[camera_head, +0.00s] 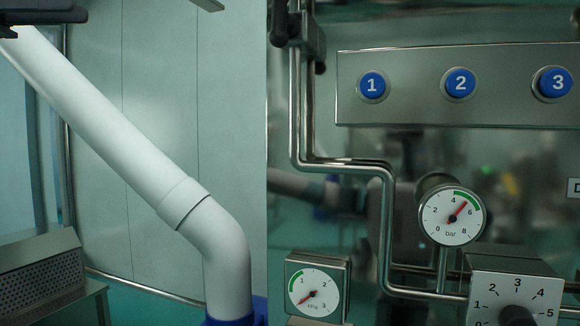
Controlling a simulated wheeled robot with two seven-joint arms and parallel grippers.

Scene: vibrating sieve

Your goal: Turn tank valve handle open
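A dark lever-like handle (279,26) stands upright at the top middle, beside a metal fitting (313,38) on a steel pipe. I cannot tell for sure that it is the tank valve handle, and its upper end is cut off by the frame. A dark flat part at the top left edge looks like part of my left gripper (42,17). It is well to the left of the handle and apart from it. Its fingertips do not show clearly, so its opening cannot be told. My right gripper is not in view.
A panel (420,105) with blue buttons 1, 2 and 3 is at the upper right. Below are a round gauge (452,218), a boxed gauge (314,292) and a numbered dial (515,290). A thick white bent pipe (110,115) crosses the left half. A perforated metal box (40,265) is lower left.

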